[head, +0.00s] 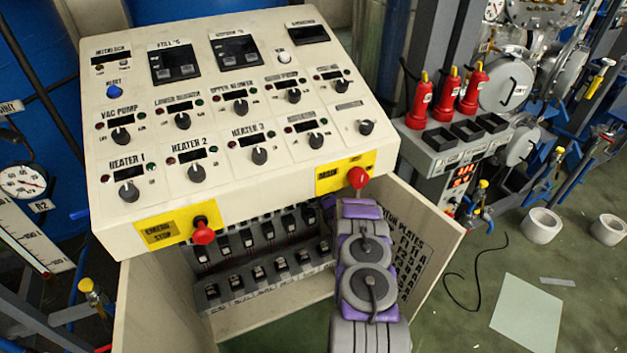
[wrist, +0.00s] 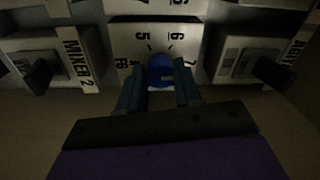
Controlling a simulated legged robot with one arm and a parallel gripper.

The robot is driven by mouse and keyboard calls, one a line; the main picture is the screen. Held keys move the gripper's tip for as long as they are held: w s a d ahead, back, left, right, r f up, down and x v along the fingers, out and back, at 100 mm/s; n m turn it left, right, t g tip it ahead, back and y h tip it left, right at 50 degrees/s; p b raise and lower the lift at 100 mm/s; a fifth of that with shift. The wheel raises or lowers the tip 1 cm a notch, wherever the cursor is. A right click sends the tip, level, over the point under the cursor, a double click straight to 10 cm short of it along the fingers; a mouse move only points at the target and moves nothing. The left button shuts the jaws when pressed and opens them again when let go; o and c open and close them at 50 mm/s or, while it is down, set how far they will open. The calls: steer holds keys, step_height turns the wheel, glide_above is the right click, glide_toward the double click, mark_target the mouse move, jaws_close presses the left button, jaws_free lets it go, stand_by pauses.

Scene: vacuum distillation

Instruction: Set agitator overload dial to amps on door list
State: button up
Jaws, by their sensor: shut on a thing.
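In the wrist view, a small blue dial (wrist: 160,70) sits on a pale module with dark scale numbers around it; 5, 6 and 7 can be read. My gripper (wrist: 160,86) is shut on this dial, one finger on each side. Its exact setting is too dark to tell. In the head view, the open cabinet door (head: 440,226) carries a printed list (head: 412,254) headed "...TOR PLATES"; my arm covers its left part, and the amps lines are not clearly legible. My gripper is hidden inside the cabinet in the head view.
Neighbouring modules with black knobs flank the dial, labelled MIXER 2 (wrist: 76,62) and "AGIT..." (wrist: 292,58). The console (head: 235,130) overhangs the cabinet, with red emergency-stop knobs (head: 203,232) at its front edge. Rows of breakers (head: 262,275) fill the cabinet's left side.

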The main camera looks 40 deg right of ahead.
steer(key=shift+s+f, duration=0.1)
steer(key=shift+f, duration=0.2)
steer(key=o, duration=0.8)
steer(key=shift+o, duration=1.2)
steer(key=shift+d+r, duration=0.1)
steer(key=shift+d, duration=0.05)
steer(key=p+v, duration=0.3)
steer(key=v, duration=1.4)
steer(key=shift+p, duration=0.4)
steer(key=shift+s, duration=0.1)
